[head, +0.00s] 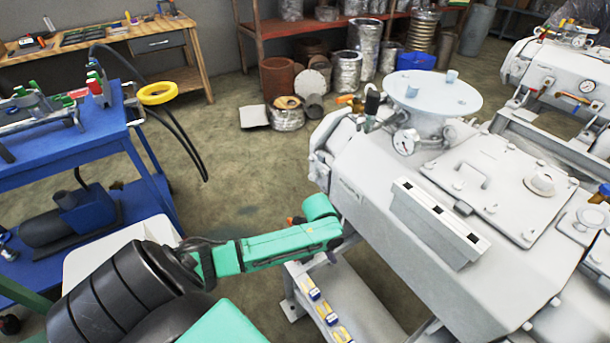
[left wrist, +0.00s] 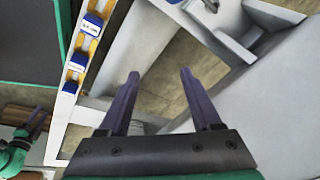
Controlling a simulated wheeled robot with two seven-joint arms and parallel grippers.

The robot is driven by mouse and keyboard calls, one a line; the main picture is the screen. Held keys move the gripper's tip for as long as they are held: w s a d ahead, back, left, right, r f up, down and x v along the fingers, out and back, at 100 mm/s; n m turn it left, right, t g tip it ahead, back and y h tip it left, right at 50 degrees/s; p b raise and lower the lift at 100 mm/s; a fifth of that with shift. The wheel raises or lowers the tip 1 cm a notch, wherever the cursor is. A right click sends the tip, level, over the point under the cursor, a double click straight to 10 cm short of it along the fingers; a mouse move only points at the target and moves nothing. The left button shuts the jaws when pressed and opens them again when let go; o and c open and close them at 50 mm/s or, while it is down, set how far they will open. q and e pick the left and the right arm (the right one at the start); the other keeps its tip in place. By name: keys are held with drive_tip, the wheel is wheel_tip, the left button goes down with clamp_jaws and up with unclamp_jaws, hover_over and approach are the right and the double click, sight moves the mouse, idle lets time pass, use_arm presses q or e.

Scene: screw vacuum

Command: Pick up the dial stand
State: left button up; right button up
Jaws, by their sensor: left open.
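I cannot single out the dial stand for certain in either view. A round white dial gauge (head: 404,142) is fixed on the large grey machine (head: 370,190), below its round top flange, in the head view. My left arm reaches from the left to the machine's near side, and its gripper fingers are hard to make out there. In the left wrist view my left gripper (left wrist: 159,73) is open, with nothing between its two dark fingers. Grey panels and a patch of brown floor lie beyond the fingertips.
Several yellow-and-blue labelled pieces (head: 325,312) sit on the machine's lower frame; they also show in the left wrist view (left wrist: 78,62). A blue cart (head: 65,145) with a yellow ring (head: 157,93) stands at left. Open floor (head: 240,180) lies between cart and machine.

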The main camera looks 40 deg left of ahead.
use_arm(q)
drive_tip(key=a+r+m+g, duration=0.1)
drive_tip(key=a+r+m, duration=0.1)
drive_tip(key=a+r, duration=0.1)
drive_tip(key=a+r+m+y+b, duration=0.1)
drive_tip(key=a+r+m, duration=0.2)
drive_tip(key=a+r, duration=0.1)
drive_tip(key=s+a+r+m+g, duration=0.1)
drive_tip(key=a+r+m, duration=0.2)
drive_tip(key=r, duration=0.1)
drive_tip(key=shift+a+g+y+b, duration=0.2)
drive_tip(key=shift+g+y+b, duration=0.1)
drive_tip(key=shift+b, duration=0.1)
drive_tip(key=shift+s+a+f, duration=0.1)
drive_tip(key=shift+s+f, duration=0.1)
wheel_tip(320, 180, down, 14)
drive_tip(key=shift+a+r+b, duration=0.15)
drive_tip(key=shift+r+b, duration=0.05)
drive_tip(key=shift+b, duration=0.55)
clamp_jaws()
use_arm(e)
drive_tip(key=f, duration=0.3)
drive_tip(key=shift+s+f, duration=0.3)
drive_tip(key=shift+f, duration=0.1)
use_arm(q)
drive_tip(key=shift+r, duration=0.1)
